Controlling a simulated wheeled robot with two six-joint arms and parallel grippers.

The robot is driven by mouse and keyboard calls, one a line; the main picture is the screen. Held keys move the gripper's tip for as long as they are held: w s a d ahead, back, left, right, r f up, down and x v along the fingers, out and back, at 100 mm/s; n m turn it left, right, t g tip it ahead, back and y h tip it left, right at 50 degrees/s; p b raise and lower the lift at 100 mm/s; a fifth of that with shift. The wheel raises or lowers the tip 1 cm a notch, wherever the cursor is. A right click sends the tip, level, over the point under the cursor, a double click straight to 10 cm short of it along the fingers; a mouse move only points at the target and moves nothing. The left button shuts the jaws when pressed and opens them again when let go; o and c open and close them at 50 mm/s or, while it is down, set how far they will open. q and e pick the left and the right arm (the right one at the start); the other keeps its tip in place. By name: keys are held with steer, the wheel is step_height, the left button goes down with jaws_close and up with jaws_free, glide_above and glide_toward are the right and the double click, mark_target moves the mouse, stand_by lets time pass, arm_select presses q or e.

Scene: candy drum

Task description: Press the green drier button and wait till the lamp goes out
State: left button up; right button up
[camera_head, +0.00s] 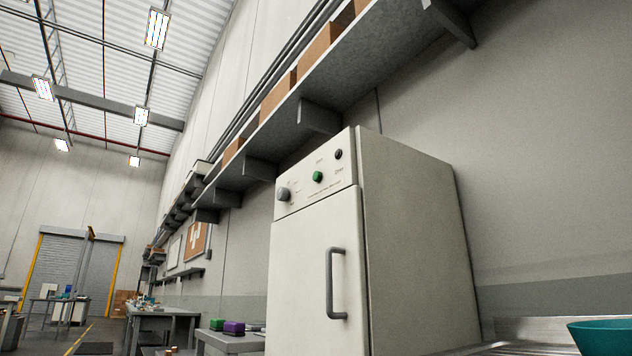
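The drier is a tall cream cabinet (312,270) right of the middle in the head view, with its door shut and a grey vertical handle (332,284) on the door. On its upper panel is a round green button (317,176). A small dark round lamp (338,154) sits up and right of the button and looks unlit. A grey knob (283,194) is at the panel's left. Neither of my grippers shows in this view, and nothing touches the button.
A wall shelf (372,60) with brown boxes runs above the drier. A teal bowl (602,337) stands at the lower right by a metal surface (540,328). A grey table (230,341) with green and purple items is left of the drier. Open floor lies farther left.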

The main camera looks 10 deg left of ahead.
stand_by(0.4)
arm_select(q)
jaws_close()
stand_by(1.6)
